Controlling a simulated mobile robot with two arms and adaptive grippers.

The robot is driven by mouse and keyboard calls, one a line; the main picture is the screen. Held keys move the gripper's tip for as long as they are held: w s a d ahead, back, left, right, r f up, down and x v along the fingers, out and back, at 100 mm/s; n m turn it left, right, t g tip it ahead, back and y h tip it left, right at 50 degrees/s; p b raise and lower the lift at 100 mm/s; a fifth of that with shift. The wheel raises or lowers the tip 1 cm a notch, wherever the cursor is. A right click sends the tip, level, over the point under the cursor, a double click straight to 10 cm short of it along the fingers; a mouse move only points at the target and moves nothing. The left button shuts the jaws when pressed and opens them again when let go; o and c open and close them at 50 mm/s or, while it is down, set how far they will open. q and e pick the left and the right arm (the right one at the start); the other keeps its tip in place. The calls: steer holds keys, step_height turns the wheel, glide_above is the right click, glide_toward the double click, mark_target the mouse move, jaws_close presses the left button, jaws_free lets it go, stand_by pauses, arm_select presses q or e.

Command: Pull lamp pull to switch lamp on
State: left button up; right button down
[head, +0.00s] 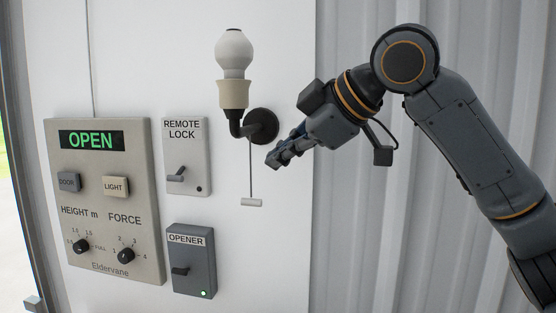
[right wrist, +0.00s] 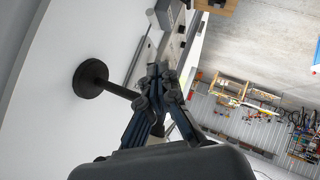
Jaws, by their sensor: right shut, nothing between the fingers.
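The wall lamp (head: 234,62) has a white bulb in a cream socket on a dark bracket; the bulb looks unlit in the head view. The lamp pull (head: 251,202) is a small pale bar hanging on a thin cord below the bracket. My right gripper (head: 272,161) is shut and empty, to the right of the cord and above the bar, apart from the bar in the picture. In the right wrist view the shut fingers (right wrist: 160,76) show near the dark round lamp mount (right wrist: 90,78); I cannot make out the pull there. My left gripper is not in view.
Left of the lamp, a control panel (head: 105,262) reading OPEN, a REMOTE LOCK switch plate (head: 186,150) and an OPENER box (head: 191,285) are fixed to the white wall. Corrugated wall (head: 350,250) lies to the right. The space around the hanging bar is free.

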mark_target(245, 200)
steer(key=p+x, duration=0.1)
steer(key=x, duration=0.2)
steer(key=d+p+x, duration=0.1)
steer(key=x, duration=0.2)
steer(key=f+p+x, duration=0.1)
steer(key=x, duration=0.3)
steer(key=shift+w+d+f, duration=0.1)
steer(key=shift+w+d, duration=0.15)
steer(key=shift+d, duration=0.1)
steer(key=shift+w+d+f+p, duration=0.2)
steer(key=shift+w+f+p, duration=0.1)
steer(key=shift+f, duration=0.15)
steer(key=shift+s+a, duration=0.1)
steer(key=shift+a, duration=0.05)
step_height(245, 200, down, 4)
steer(key=shift+r+b, duration=0.2)
steer(key=shift+b, duration=0.3)
